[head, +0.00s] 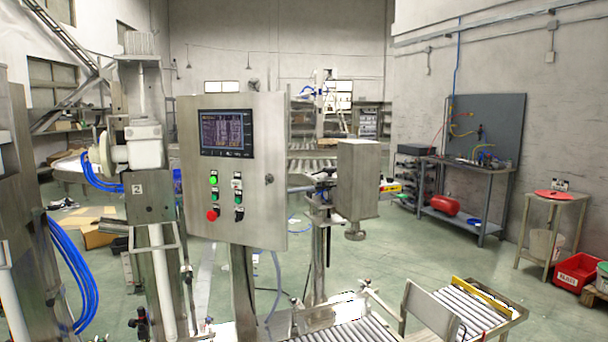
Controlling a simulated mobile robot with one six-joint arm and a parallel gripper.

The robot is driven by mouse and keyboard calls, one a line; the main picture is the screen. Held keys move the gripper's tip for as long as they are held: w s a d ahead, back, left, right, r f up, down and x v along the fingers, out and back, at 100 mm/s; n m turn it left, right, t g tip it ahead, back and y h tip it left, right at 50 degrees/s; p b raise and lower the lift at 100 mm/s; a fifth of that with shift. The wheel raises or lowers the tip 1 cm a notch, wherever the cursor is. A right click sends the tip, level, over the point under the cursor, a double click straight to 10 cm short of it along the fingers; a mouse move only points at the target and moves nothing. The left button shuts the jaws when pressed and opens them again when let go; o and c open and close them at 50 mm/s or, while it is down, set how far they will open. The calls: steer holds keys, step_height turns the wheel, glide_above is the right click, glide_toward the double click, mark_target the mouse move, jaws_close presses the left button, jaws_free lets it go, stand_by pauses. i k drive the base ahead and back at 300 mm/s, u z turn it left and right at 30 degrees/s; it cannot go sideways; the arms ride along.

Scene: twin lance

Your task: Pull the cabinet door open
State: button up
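A grey steel control cabinet (234,225) stands upright on a post in the left middle of the head view. Its front door carries a dark screen (226,133), green buttons, black switches and a red round button (212,215). A small round lock or latch (268,179) sits near the door's right edge. The front panel looks flush or nearly so; I cannot tell whether it is slightly ajar. The cabinet's inside is hidden. My gripper is not in view.
A machine column with blue hoses (80,270) stands close on the left. A roller conveyor (350,329) runs below and right of the cabinet. A grey box (357,180) on a stand is to the right. Open green floor lies farther right, before a workbench (465,172).

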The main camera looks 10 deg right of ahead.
mark_target(262, 208)
steer(key=u, duration=0.1)
steer(key=i, duration=0.6)
steer(key=z, duration=0.05)
steer(key=k, duration=0.2)
steer(key=u, duration=2.95)
